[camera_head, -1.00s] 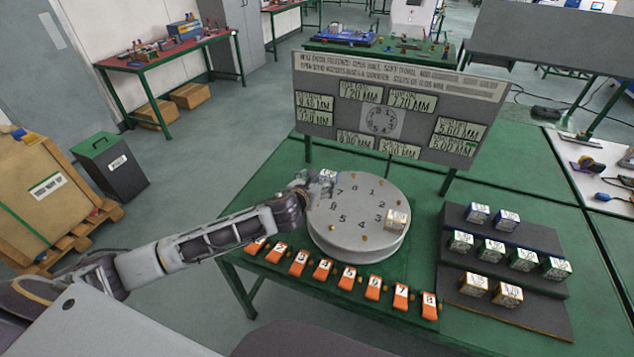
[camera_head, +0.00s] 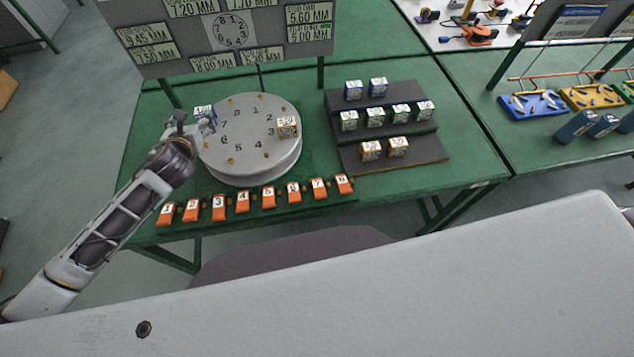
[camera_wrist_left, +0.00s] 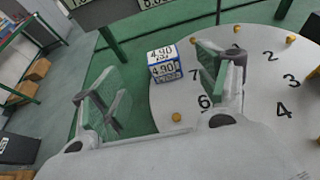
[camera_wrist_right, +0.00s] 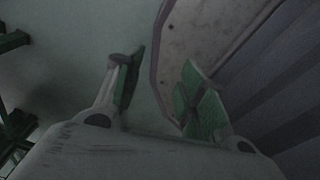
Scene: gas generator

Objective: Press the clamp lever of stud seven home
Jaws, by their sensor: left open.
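A row of orange clamp levers stands along the front edge of the green table, numbered on white labels. Lever seven (camera_head: 318,189) is second from the right; its tilt is too small to tell. The round grey plate (camera_head: 236,142) behind the row has numbers and brass studs. A white and blue block marked 4.90 (camera_wrist_left: 165,65) sits at the plate's rim by number 7; it also shows in the head view (camera_head: 204,113). My left gripper (camera_wrist_left: 165,88) is open, its fingers either side of and short of that block. My right gripper (camera_wrist_right: 162,85) is open and empty.
Another block (camera_head: 287,127) sits on the plate by number 3. A dark stepped rack (camera_head: 395,138) with several labelled blocks stands to the right. A grey sign board (camera_head: 225,38) rises behind the plate.

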